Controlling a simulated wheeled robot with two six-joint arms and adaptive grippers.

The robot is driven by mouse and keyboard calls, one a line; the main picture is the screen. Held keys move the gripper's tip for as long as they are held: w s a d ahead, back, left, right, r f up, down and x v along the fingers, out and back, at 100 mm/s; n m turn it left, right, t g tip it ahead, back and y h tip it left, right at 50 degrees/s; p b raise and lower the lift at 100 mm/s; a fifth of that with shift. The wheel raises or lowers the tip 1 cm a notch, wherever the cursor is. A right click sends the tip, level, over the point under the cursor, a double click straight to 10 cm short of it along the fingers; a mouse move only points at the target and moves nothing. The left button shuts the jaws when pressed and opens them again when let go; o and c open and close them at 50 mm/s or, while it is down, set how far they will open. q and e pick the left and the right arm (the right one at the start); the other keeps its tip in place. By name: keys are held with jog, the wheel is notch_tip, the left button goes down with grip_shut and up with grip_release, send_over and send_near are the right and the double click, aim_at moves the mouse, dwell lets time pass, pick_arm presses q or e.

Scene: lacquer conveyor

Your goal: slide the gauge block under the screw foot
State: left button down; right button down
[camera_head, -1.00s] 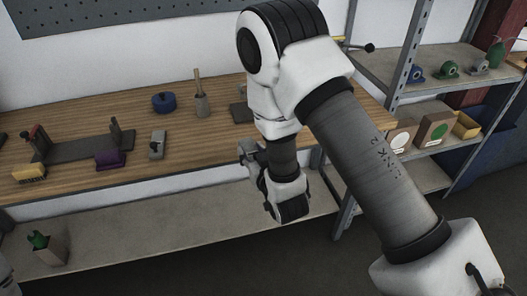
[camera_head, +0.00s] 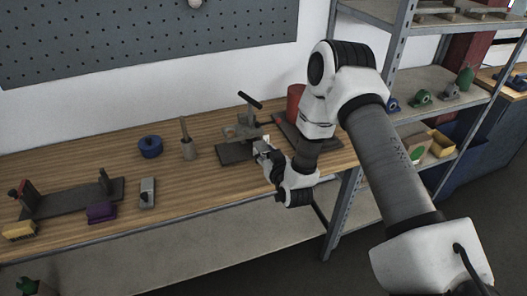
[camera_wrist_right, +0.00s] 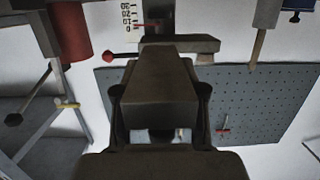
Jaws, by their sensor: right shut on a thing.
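My right gripper (camera_head: 263,149) is at the front right of a grey fixture (camera_head: 240,132) on the bench. It is shut on a small pale piece (camera_head: 266,140), likely the gauge block, mostly hidden by the fingers. The fixture stands on a dark base plate (camera_head: 233,154) and has a black lever (camera_head: 249,100) on top. I cannot make out the screw foot or the gap under it. My left gripper is out of view.
A red cylinder (camera_head: 296,101) stands behind my right arm. Left of the fixture are a wooden-handled tool (camera_head: 187,145), a blue round part (camera_head: 150,147), a small grey clamp (camera_head: 147,193) and a purple block (camera_head: 101,212). A metal shelf rack (camera_head: 345,200) stands to the right.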

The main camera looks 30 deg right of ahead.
aim_at(260, 166)
notch_tip(260, 166, down, 2)
jog(key=shift+s+f+b, duration=0.1)
jog(key=shift+b, duration=0.55)
jog(key=shift+f+b, duration=1.55)
jog(key=shift+f, duration=0.45)
jog(key=shift+b+x, duration=0.4)
jog(key=shift+x, duration=0.6)
jog(key=shift+r+b+x, duration=0.2)
jog(key=shift+b+x, duration=0.05)
jog(key=shift+x, duration=0.65)
jog(key=shift+r+b+x, duration=0.15)
jog(key=shift+b+x, duration=0.1)
jog(key=shift+x, duration=0.65)
jog(key=c, duration=0.7)
grip_release()
jog(key=shift+o, duration=0.6)
